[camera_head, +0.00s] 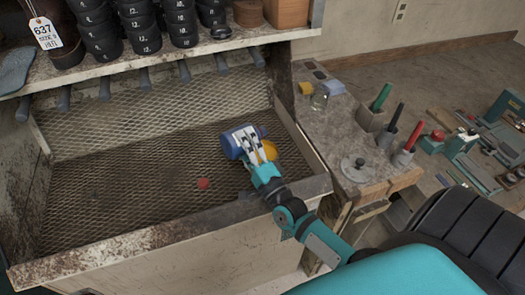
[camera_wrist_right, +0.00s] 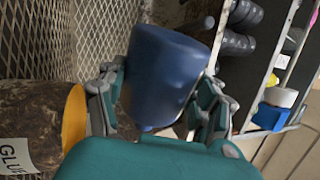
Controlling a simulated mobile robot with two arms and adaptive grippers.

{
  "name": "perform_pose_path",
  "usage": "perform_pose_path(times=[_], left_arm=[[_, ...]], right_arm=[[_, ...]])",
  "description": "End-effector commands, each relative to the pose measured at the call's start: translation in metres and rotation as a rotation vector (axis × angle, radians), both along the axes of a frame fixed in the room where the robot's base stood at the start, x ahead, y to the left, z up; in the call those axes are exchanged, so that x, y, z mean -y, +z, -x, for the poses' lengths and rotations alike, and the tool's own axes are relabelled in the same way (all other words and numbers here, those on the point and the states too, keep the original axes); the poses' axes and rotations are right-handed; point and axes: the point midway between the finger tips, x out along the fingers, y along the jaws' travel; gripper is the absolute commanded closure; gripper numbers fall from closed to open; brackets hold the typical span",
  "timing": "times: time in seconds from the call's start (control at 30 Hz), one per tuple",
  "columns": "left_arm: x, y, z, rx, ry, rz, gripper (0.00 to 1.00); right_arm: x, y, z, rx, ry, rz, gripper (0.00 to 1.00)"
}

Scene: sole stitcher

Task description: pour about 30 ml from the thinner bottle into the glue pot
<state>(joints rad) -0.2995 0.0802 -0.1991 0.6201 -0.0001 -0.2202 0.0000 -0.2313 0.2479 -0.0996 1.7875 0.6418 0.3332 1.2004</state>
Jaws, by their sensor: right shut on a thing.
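My right gripper (camera_head: 250,143) is shut on the blue thinner bottle (camera_head: 232,146), above the mesh-floored bay. In the right wrist view the blue bottle (camera_wrist_right: 165,72) sits between both fingers (camera_wrist_right: 160,98). The bottle looks tilted well over in the head view; its mouth is hidden and I see no stream of liquid. An orange round surface (camera_head: 269,150) shows just right of the gripper. In the right wrist view its orange edge (camera_wrist_right: 75,118) tops the stained brown glue pot (camera_wrist_right: 35,112), labelled "GLUE", close beside the gripper.
A small red cap-like piece (camera_head: 203,183) lies on the mesh floor (camera_head: 110,190). A raised wooden rim (camera_head: 150,232) edges the bay in front.

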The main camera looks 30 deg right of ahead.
Motion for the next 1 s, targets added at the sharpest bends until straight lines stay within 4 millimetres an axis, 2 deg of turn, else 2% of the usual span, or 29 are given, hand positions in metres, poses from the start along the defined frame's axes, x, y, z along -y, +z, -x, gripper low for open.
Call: perform_pose_path(times=[1.0], left_arm=[[0.0005, -0.0022, 0.0006, -0.001, -0.001, 0.001, 1.0]], right_arm=[[-0.001, -0.0032, 0.0027, -0.003, -0.001, -0.153, 0.69]])
